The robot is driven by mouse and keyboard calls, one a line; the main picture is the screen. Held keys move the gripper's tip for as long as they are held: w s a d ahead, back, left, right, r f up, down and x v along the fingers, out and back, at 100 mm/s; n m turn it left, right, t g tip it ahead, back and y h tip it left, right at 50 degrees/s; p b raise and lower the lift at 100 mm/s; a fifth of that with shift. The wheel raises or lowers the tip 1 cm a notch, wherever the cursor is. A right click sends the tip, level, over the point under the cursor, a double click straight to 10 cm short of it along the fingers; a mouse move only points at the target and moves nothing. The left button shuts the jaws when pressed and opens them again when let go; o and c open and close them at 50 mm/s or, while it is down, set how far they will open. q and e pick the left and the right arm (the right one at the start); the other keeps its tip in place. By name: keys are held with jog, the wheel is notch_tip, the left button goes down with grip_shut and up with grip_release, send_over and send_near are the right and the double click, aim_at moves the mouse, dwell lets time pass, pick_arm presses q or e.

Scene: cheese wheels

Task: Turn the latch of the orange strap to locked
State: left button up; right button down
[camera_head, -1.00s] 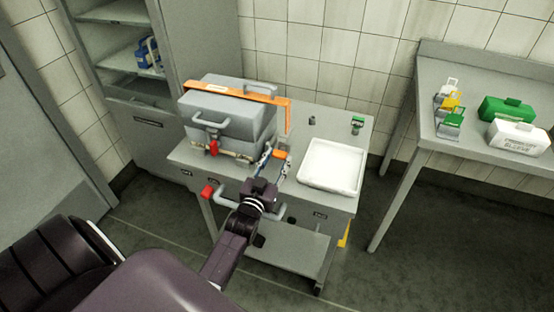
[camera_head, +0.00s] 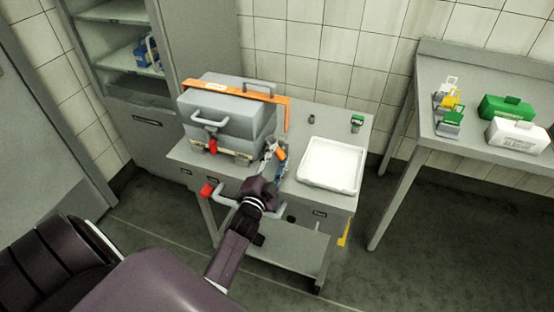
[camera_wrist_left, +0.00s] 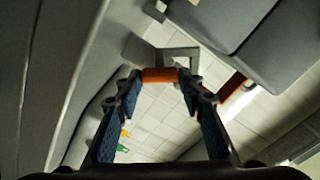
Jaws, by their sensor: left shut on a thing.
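The orange strap (camera_head: 235,90) runs across the top of the grey case (camera_head: 215,125) and down its right side. My left gripper (camera_head: 276,156) is at the case's right front corner, above the trolley top. It is shut on the orange latch (camera_head: 281,154), which is tilted. In the left wrist view, the orange latch (camera_wrist_left: 160,75) lies between my two fingertips, with a grey bracket behind it. The strap (camera_wrist_left: 232,90) shows at the right there. My fingers hide part of the latch's mount. My right gripper is not in view.
A white tray (camera_head: 332,165) sits on the trolley, right of my gripper. A red piece (camera_head: 212,146) hangs on the case front. A small green item (camera_head: 357,123) stands at the back. A side table (camera_head: 470,150) at the right holds green and white boxes and several tags.

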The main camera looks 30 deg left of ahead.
pick_arm(q)
jog(key=m+b, duration=0.1)
jog(key=m, duration=0.2)
jog(key=shift+f+m, duration=0.15)
jog(key=shift+m, duration=0.15)
jog(key=shift+m+b, duration=0.6)
jog(key=shift+m, duration=1.2)
jog(key=o, duration=1.2)
jog(key=shift+c, duration=0.2)
jog(key=v, duration=1.2)
